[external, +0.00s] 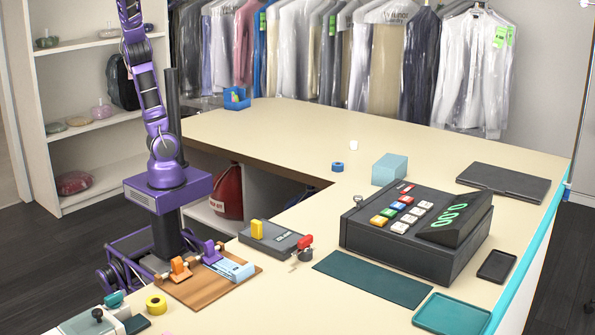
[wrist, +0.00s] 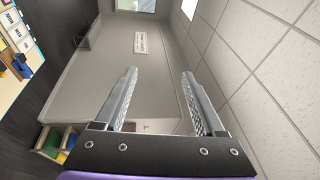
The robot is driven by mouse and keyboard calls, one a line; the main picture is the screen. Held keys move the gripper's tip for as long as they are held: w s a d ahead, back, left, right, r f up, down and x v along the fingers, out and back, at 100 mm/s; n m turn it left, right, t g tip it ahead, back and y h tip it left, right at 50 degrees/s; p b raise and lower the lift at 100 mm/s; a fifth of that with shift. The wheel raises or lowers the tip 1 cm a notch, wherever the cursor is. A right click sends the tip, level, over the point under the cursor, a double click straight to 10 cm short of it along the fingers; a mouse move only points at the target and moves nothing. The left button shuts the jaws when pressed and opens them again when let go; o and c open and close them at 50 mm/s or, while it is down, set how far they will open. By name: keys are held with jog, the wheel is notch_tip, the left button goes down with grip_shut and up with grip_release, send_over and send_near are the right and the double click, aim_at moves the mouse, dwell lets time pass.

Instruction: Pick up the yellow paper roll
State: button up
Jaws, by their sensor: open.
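The yellow paper roll (external: 156,304) lies on the counter (external: 300,205) at the lower left in the external view. It is a small ring with a dark centre hole, just left of a brown wooden board. My gripper (wrist: 158,76) shows in the wrist view with its two fingers spread apart and nothing between them. It faces a wall and ceiling, far from the roll. In the external view my purple arm rises past the top edge, so the gripper is out of that picture. The wrist view does not show the roll.
The wooden board (external: 190,292) holds orange and purple items. A grey stapler-like device (external: 78,327) is at its left. A grey box with a yellow block (external: 257,230) and a cash register (external: 400,240) stand to the right. The counter's far middle is mostly clear.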

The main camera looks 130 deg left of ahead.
jog(key=w+a+n, duration=0.6)
jog(key=w+a, duration=0.1)
jog(key=a, duration=0.1)
jog(key=n+g+h+b, duration=0.2)
jog(key=n+g+b, duration=0.1)
jog(key=n+g, duration=0.55)
send_over(156, 301)
jog(key=s+a, duration=1)
jog(key=s, duration=0.4)
notch_tip(156, 301, down, 68)
jog(key=shift+m, duration=0.35)
jog(key=b+x, duration=0.1)
jog(key=x, duration=1.6)
jog(key=shift+d+f, duration=0.2)
jog(key=shift+d, duration=0.05)
jog(key=shift+s, duration=0.1)
jog(key=c, duration=1.1)
jog(key=shift+r, duration=0.15)
